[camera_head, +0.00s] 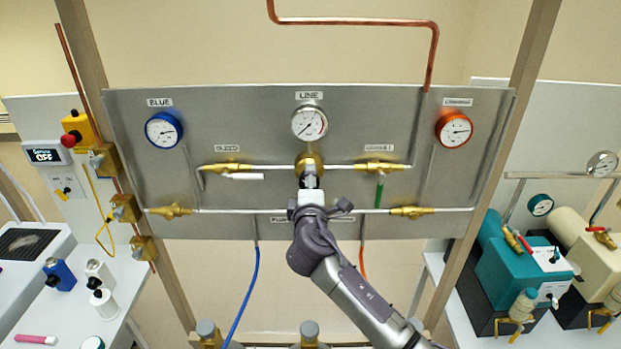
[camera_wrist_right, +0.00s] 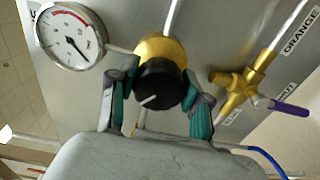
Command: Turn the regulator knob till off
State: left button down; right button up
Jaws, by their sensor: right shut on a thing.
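The regulator is a brass body (camera_head: 309,162) in the middle of the grey panel, under the LINE gauge (camera_head: 309,123). Its black knob (camera_wrist_right: 160,84) shows in the right wrist view, with a white mark toward the lower left. My right gripper (camera_head: 310,184) is at the regulator and hides most of the knob in the head view. In the wrist view the right gripper's fingers (camera_wrist_right: 159,98) are shut on the knob from both sides. The LINE gauge's needle points to the lower left in the head view. My left gripper is not in view.
On the panel (camera_head: 260,115), a white-handled valve (camera_head: 242,176) is left of the regulator and a green-handled valve (camera_head: 379,190) right of it. Brass fittings sit on the lower pipe. A blue gauge (camera_head: 164,130) and an orange gauge (camera_head: 453,128) flank the LINE gauge.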

jog(key=n, duration=0.3)
jog(key=shift+n, duration=0.4)
jog(key=n, duration=0.4)
jog(key=shift+n+p, duration=0.3)
jog(key=shift+p, duration=0.05)
jog(key=n, duration=0.4)
jog(key=shift+r, duration=0.1)
jog(key=shift+a+n, duration=0.15)
jog(key=shift+n, duration=2.05)
jog(key=o, duration=1.2)
jog(key=shift+c, duration=0.2)
jog(key=s, duration=1.2)
